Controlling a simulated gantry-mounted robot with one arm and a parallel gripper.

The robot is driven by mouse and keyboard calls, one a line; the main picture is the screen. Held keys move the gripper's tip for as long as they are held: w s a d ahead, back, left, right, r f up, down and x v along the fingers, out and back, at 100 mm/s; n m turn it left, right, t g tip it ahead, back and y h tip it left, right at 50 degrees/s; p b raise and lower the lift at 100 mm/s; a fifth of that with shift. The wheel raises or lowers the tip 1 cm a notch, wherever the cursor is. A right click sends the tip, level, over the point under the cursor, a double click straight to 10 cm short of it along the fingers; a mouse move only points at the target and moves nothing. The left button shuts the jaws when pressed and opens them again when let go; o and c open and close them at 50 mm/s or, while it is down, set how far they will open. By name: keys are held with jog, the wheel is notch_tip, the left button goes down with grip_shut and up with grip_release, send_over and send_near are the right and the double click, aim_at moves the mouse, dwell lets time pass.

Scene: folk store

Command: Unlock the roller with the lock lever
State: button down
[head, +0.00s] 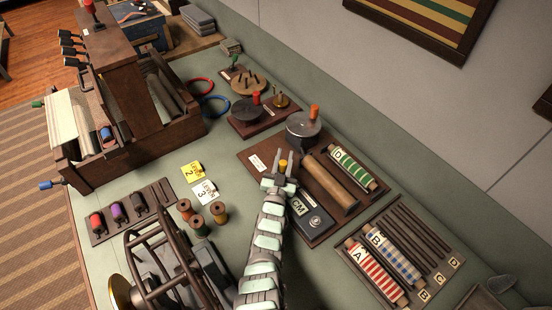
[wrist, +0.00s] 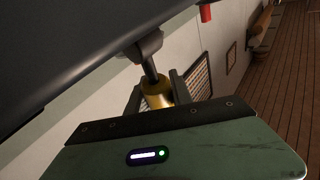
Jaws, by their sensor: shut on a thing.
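The lock lever's yellow knob (head: 283,164) stands on the left part of a dark wooden board (head: 255,160). My gripper (head: 284,162) is at the knob with one finger on each side, shut on it. In the wrist view, the yellow knob (wrist: 156,92) sits between my fingers on a dark stem leading to a grey pivot (wrist: 145,47). A bare wooden roller (head: 330,183) lies on the same board, right of my gripper. The lever's lower part is hidden in the head view.
A grey crank disc with an orange knob (head: 315,112) stands behind the lever. A green-striped roll D (head: 352,168) lies beside the roller. A dark CM box (head: 311,217) sits close to my wrist's right. Striped rolls A (head: 376,273) and B (head: 393,255) lie in a rack at right.

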jog(key=c, duration=1.1)
grip_release()
notch_tip(320, 180, up, 20)
jog(key=p, duration=0.8)
jog(key=shift+p, duration=0.4)
